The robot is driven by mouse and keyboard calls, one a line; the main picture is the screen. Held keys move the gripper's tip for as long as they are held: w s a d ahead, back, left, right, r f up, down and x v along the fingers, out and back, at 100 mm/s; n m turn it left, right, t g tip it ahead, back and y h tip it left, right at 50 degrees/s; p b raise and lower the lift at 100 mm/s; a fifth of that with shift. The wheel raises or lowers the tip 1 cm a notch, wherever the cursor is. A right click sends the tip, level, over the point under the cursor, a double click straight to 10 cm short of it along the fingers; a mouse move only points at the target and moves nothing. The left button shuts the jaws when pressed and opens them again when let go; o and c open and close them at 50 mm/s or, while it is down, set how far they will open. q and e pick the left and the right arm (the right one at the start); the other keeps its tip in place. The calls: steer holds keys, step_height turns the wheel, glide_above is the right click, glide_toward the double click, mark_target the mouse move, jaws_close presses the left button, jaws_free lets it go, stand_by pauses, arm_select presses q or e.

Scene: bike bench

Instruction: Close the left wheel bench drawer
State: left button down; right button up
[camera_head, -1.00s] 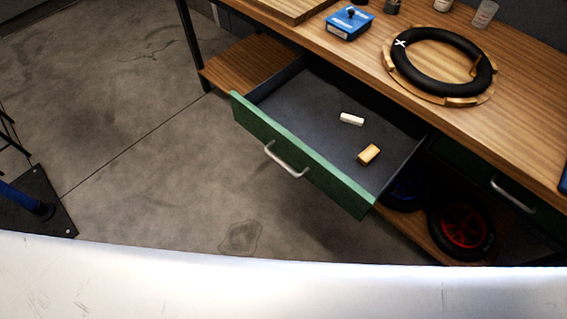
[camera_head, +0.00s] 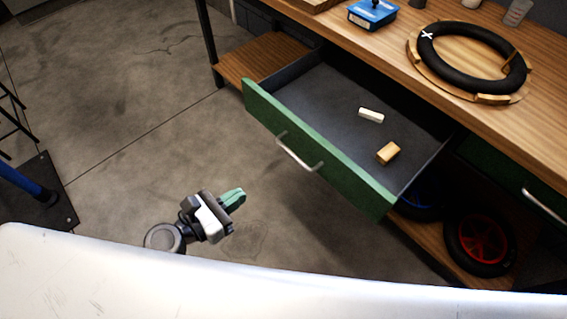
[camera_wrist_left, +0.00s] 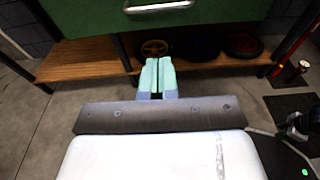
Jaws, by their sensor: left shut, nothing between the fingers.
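The left wheel bench drawer (camera_head: 310,150) has a green front and a silver bar handle (camera_head: 298,153). It is pulled far out from under the wooden bench top, and its grey inside shows. A white block (camera_head: 371,115) and a tan block (camera_head: 388,153) lie in it. My left gripper (camera_head: 236,198) is shut and empty, in front of the drawer and apart from it. In the left wrist view, the green fingertips (camera_wrist_left: 157,75) are together, and the green drawer front (camera_wrist_left: 215,12) with its handle is beyond them at the top. My right gripper is not in view.
A black tyre (camera_head: 472,62) lies on a wooden ring on the bench top, beside a blue box (camera_head: 372,13). A second green drawer (camera_head: 500,170) is to the right. A red wheel (camera_head: 481,242) sits on the lower shelf.

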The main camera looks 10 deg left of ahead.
arm_select(q)
steer(key=r+p+x, duration=0.1)
steer(key=x, duration=1.2)
steer(key=shift+w+d+p, duration=0.2)
steer(key=shift+w+p, duration=0.15)
steer(key=shift+p, duration=0.05)
steer(key=shift+r, duration=0.1)
